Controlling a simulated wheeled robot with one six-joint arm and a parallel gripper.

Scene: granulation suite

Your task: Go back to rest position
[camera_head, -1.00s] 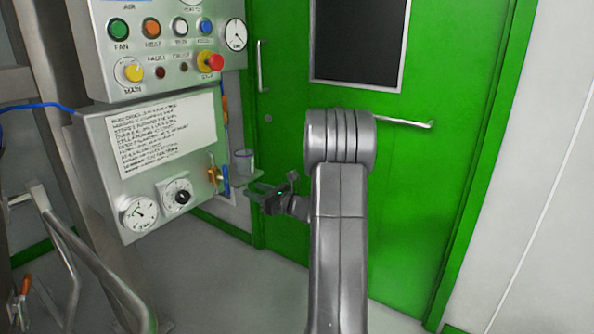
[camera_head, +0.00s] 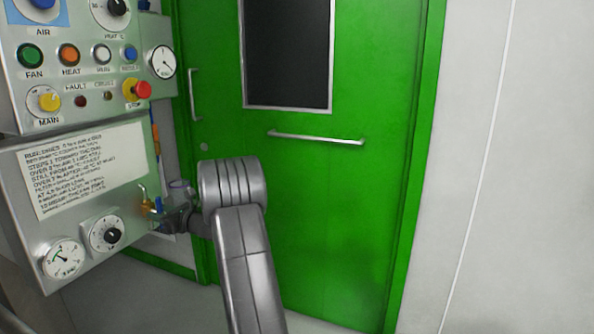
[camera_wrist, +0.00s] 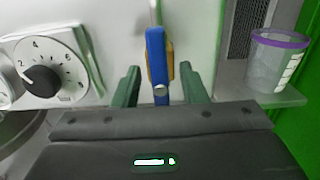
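My gripper (camera_wrist: 160,90) is open in the wrist view, with its two dark green fingers apart. A blue valve lever (camera_wrist: 156,58) stands upright in the gap between them, and I see no finger touching it. An orange-yellow part (camera_wrist: 170,58) shows just behind the lever. In the head view my gripper (camera_head: 172,214) is beside the brass valve (camera_head: 147,203) at the right side of the control panel (camera_head: 85,185), partly hidden by my wrist.
A clear cup with a purple rim (camera_wrist: 276,62) stands on a small shelf (camera_wrist: 285,101) close to the right of my gripper. A dial (camera_wrist: 42,76) is on the left. A green door (camera_head: 310,190) with a handle bar (camera_head: 315,139) is behind my arm; a red stop button (camera_head: 144,90) sits above.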

